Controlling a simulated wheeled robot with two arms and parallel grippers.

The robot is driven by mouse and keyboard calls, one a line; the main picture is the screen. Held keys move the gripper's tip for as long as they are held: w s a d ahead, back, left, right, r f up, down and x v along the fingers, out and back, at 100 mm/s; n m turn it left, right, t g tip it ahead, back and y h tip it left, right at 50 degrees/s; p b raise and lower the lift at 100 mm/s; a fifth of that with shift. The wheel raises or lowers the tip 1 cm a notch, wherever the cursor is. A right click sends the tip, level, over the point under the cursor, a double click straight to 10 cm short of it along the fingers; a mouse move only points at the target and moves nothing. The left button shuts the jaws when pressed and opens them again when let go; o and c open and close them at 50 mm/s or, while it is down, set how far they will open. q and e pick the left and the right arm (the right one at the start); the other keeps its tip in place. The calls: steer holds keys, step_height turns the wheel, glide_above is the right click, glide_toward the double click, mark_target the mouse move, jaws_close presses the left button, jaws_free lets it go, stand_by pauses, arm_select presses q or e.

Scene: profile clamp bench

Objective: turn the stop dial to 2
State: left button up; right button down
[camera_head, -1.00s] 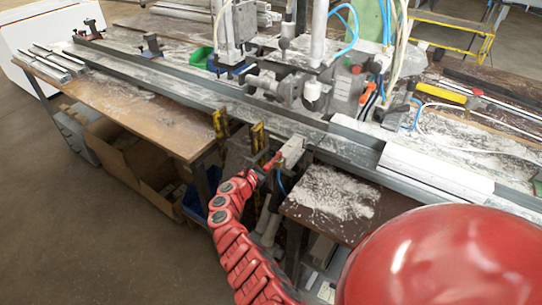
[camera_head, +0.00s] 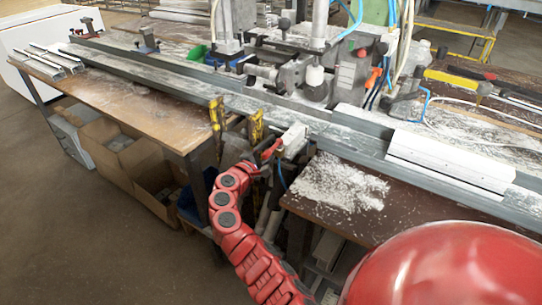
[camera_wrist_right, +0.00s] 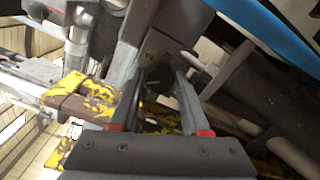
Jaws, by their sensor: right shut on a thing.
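The stop dial (camera_wrist_right: 155,77) is a small dark round knob on a grey plate, in the middle of the right wrist view. My right gripper (camera_wrist_right: 160,72) has its two grey fingers on either side of the dial and is shut on it. The fingers partly hide the dial, and I cannot read its setting. In the head view my red segmented arm reaches up from the bottom to the bench's front edge. The dial cannot be made out there. My left gripper is not in view.
Yellow worn posts (camera_head: 216,113) stand at the bench front, left of my arm; worn yellow parts (camera_wrist_right: 92,90) also show in the wrist view. A long grey profile rail (camera_head: 180,75) crosses the bench. Cardboard boxes (camera_head: 135,160) sit below the wooden top.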

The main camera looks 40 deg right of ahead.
steer(key=shift+f+m+b, duration=0.15)
steer(key=shift+m+b, duration=3.05)
steer(key=shift+b, duration=0.9)
steer(key=shift+f+m+b, duration=0.15)
steer(key=shift+m+b, duration=3.05)
steer(key=shift+b, duration=0.85)
steer(key=c, duration=0.7)
jaws_free()
steer(key=shift+r, duration=0.1)
steer(key=shift+o, duration=0.2)
steer(key=p+v, duration=0.2)
steer(key=v, duration=1.5)
steer(key=shift+a, duration=0.2)
